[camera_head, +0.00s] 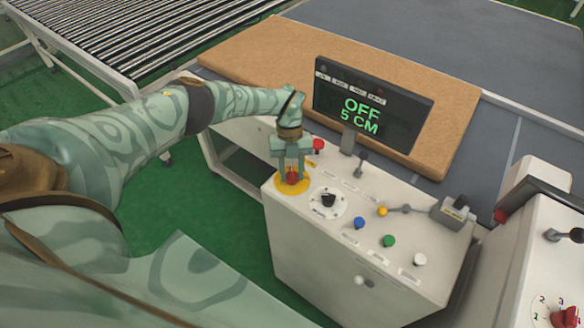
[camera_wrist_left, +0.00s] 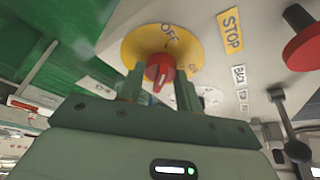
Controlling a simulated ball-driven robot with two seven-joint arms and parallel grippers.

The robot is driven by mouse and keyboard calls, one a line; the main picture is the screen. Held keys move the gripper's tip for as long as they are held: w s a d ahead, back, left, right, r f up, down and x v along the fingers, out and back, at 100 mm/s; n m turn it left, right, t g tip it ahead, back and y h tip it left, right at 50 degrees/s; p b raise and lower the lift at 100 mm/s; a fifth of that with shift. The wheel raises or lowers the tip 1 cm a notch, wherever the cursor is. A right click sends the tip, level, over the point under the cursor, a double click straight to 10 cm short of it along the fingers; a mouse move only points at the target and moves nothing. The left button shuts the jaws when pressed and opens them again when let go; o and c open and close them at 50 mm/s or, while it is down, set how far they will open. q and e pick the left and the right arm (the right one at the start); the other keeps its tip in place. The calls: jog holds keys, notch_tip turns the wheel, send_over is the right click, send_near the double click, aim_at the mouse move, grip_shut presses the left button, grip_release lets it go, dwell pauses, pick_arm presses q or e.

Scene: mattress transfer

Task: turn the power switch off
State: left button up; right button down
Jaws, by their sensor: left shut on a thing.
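The power switch is a red rotary knob (camera_wrist_left: 159,72) on a round yellow plate (camera_wrist_left: 130,48) marked OFF, seen in the left wrist view. In the head view the red knob (camera_head: 292,178) and yellow plate (camera_head: 280,188) are at the left corner of the white control console (camera_head: 320,245). My left gripper (camera_head: 291,172) reaches down over the plate with its fingers on either side of the knob, shut on it. In the left wrist view the knob's white line points down and left. The display (camera_head: 372,105) reads OFF and 5 CM. My right gripper is not in view.
Close by the knob are a red button (camera_head: 318,144) and a black dial (camera_head: 327,199). Levers and blue, green, yellow and white knobs fill the rest of the panel. A brown mattress (camera_head: 250,52) lies behind the display. A second console (camera_head: 545,260) stands at right.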

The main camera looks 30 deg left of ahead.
pick_arm(q)
jog(key=shift+n, duration=0.4)
jog(key=o, duration=0.9)
jog(key=shift+o, duration=0.2)
jog(key=v, duration=1.6)
jog(key=shift+a+r, duration=0.2)
